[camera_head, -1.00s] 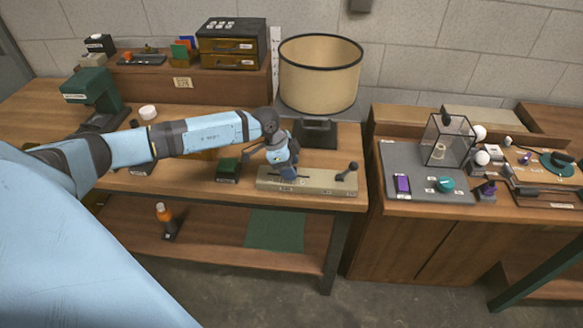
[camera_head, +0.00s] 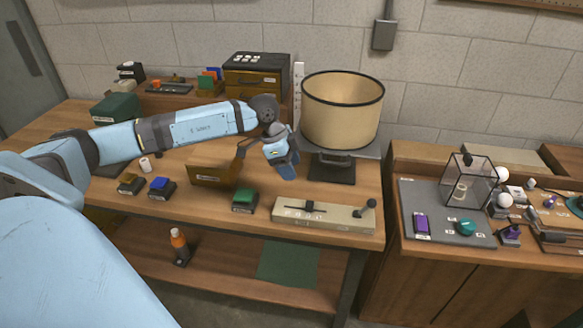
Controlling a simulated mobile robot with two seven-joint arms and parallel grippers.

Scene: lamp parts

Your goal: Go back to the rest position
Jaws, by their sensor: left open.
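My left gripper (camera_head: 285,168) hangs in the air over the left workbench, in front of the lamp shade. It is open and I see nothing held in it. The beige lamp shade (camera_head: 341,112) with dark rims stands on a dark base (camera_head: 331,169) at the back of the bench. Below and to the right of the gripper lies a pale long fixture (camera_head: 324,216) with a black lever at its right end. The gripper is apart from it. My right gripper does not show.
A green-topped block (camera_head: 244,200), a blue-topped block (camera_head: 162,187) and a wooden box (camera_head: 213,172) stand on the bench. A drawer unit (camera_head: 257,76) is behind. A grey mat (camera_head: 442,226) with a glass-sided frame (camera_head: 469,180) is on the right bench. An orange-topped bottle (camera_head: 179,244) stands on the lower shelf.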

